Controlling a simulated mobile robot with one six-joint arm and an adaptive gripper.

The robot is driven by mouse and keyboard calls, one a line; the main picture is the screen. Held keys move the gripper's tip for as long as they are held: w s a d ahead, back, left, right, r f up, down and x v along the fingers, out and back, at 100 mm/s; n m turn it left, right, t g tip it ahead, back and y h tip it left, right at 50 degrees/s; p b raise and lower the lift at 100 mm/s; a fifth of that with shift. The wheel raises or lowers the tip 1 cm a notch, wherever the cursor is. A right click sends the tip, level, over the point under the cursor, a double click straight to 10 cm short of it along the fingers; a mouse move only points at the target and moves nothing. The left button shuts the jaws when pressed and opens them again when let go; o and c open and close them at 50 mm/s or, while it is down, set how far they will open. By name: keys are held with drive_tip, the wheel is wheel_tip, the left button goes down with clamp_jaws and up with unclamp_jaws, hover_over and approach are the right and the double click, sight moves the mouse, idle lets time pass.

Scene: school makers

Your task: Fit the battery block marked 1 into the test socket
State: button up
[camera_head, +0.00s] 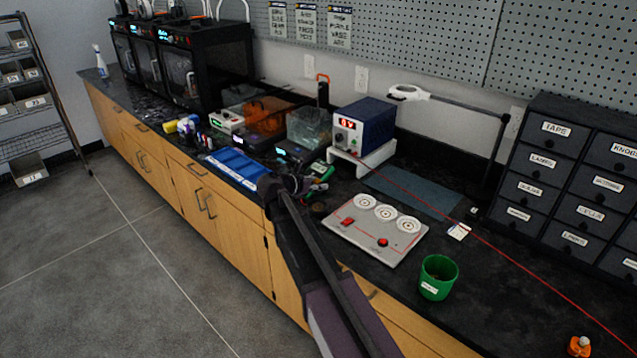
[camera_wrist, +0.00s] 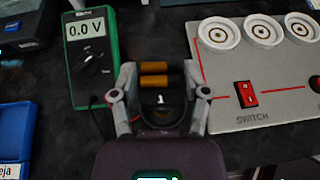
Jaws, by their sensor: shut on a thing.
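The battery block marked 1 (camera_wrist: 162,100) is a dark holder with orange-and-black cells at its far end. My gripper (camera_wrist: 158,84) is shut on it, with one finger on each side. In the head view my gripper (camera_head: 287,187) is over the counter between the blue bins and the grey board, and the block is too small to make out there. The grey board (camera_wrist: 240,107) has several white round holders (camera_wrist: 262,30) and a red switch (camera_wrist: 245,94), just right of my gripper. I cannot tell which part is the test socket.
A green multimeter (camera_wrist: 91,55) reading 0.0 V lies just left of the block. Blue bins (camera_head: 238,166) lie further left. A power supply (camera_head: 364,127) on a white stand is behind. A green cup (camera_head: 436,277) stands at right front. A blue-grey mat (camera_head: 415,195) is clear.

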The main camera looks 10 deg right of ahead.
sight(317, 208)
drive_tip(key=shift+f, duration=0.25)
wheel_tip(317, 208, down, 5)
drive_tip(key=b, duration=0.5)
drive_tip(key=shift+f+b, duration=0.2)
drive_tip(key=shift+b, duration=0.2)
drive_tip(key=shift+f+b, duration=0.6)
drive_tip(key=shift+b, duration=0.05)
idle(1.7)
drive_tip(key=o, duration=0.9)
drive_tip(key=shift+p+v, duration=2.05)
drive_tip(key=shift+v, duration=3.1)
drive_tip(key=shift+s+a+r, duration=0.15)
drive_tip(key=shift+s+a, duration=0.05)
drive_tip(key=shift+a, duration=0.05)
